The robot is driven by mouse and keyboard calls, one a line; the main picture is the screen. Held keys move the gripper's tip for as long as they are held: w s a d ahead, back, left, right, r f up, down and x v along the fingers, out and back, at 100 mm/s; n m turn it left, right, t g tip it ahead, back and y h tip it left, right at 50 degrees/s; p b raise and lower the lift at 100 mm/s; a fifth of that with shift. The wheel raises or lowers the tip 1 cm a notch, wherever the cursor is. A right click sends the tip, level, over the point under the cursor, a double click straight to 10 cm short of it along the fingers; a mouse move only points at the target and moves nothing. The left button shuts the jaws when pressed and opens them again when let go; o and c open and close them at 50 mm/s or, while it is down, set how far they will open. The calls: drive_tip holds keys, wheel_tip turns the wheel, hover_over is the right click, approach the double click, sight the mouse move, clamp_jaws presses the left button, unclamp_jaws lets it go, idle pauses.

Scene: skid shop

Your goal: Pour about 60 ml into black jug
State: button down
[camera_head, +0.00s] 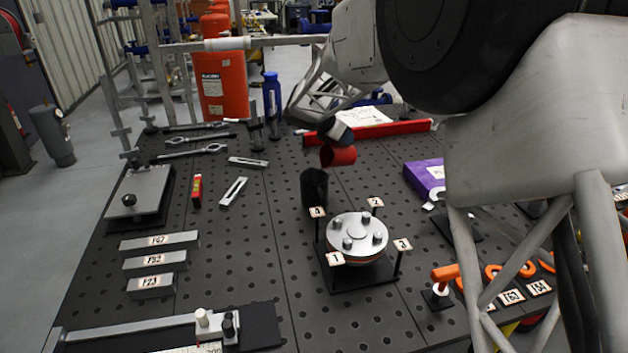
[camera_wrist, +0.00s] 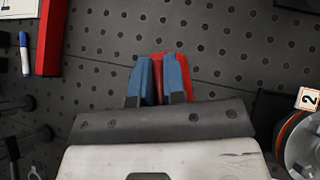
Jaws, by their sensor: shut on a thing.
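The black jug (camera_head: 314,188) stands upright on the dark perforated table in the head view, left of and behind the round metal fixture. A red cup (camera_head: 339,156) hangs above the table, just up and right of the jug, and appears tilted with its mouth towards the left. My gripper (camera_head: 336,131) is shut on the cup. In the wrist view, the blue fingertips (camera_wrist: 163,80) close on the red cup (camera_wrist: 158,62), which they mostly hide. I cannot see any liquid or the inside of the jug. The jug does not show clearly in the wrist view.
The round fixture (camera_head: 357,238) with numbered posts stands in front of the jug. A red bar (camera_head: 395,130) and a blue bottle (camera_head: 272,97) are behind. A purple box (camera_head: 424,176) lies right. Table left of the jug is fairly clear around a slotted bar (camera_head: 233,191).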

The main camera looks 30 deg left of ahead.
drive_tip(key=shift+s+a+r, duration=0.2)
drive_tip(key=shift+s+a, duration=0.05)
drive_tip(key=shift+s, duration=0.2)
drive_tip(key=shift+t, duration=0.3)
drive_tip(key=shift+w+d+f, duration=0.2)
drive_tip(key=shift+w+d, duration=0.15)
drive_tip(key=shift+w, duration=0.3)
drive_tip(key=shift+w+d+f+g+y, duration=0.15)
drive_tip(key=shift+w+f+g+y, duration=0.25)
drive_tip(key=shift+g, duration=0.3)
drive_tip(key=shift+w+d+f+g+y, duration=0.1)
drive_tip(key=shift+w+f+g+y, duration=0.1)
drive_tip(key=shift+f+g, duration=0.4)
drive_tip(key=shift+w+g+p, duration=0.1)
drive_tip(key=shift+g+p, duration=0.2)
drive_tip(key=shift+p, duration=0.05)
drive_tip(key=shift+w+d+f+g, duration=0.2)
drive_tip(key=shift+f+g, duration=0.1)
drive_tip(key=shift+f, duration=0.1)
drive_tip(key=shift+w+d+f+g+y+b, duration=0.4)
drive_tip(key=shift+w+f+g+y, duration=0.55)
drive_tip(key=shift+f+g, duration=0.7)
drive_tip(key=shift+w+d+f+g+y+b, duration=0.15)
drive_tip(key=shift+w+d+f+g+y, duration=0.6)
drive_tip(key=shift+w+f+g, duration=0.7)
drive_tip(key=shift+w+d+f+g+y+b, duration=0.35)
drive_tip(key=shift+w+f+g+y, duration=0.5)
drive_tip(key=shift+f+g, duration=1)
